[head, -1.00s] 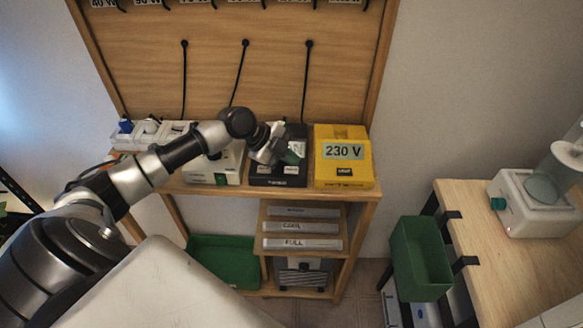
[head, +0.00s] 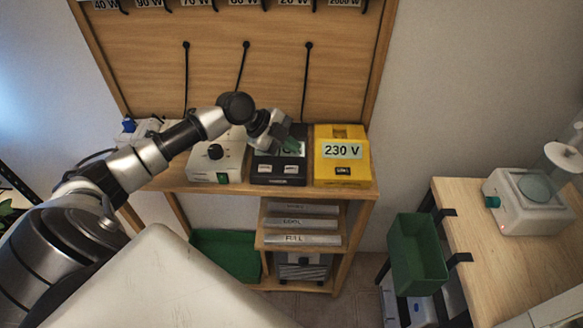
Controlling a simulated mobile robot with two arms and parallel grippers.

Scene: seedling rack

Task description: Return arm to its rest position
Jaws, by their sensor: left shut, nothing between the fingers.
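My left arm comes in from the left, and its gripper (head: 289,145) is above the black box (head: 277,173) on the wooden shelf. The gripper is shut with nothing held, and its fingertips are small in this view. It partly covers the label of the black box. My right gripper does not show.
A white box with a black knob (head: 218,156) and a yellow box labelled 230 V (head: 343,165) flank the black box. Black cables hang on the wooden back panel (head: 275,65). A green bin (head: 417,253) hangs on the table (head: 515,262) at right. A white device (head: 530,205) stands there.

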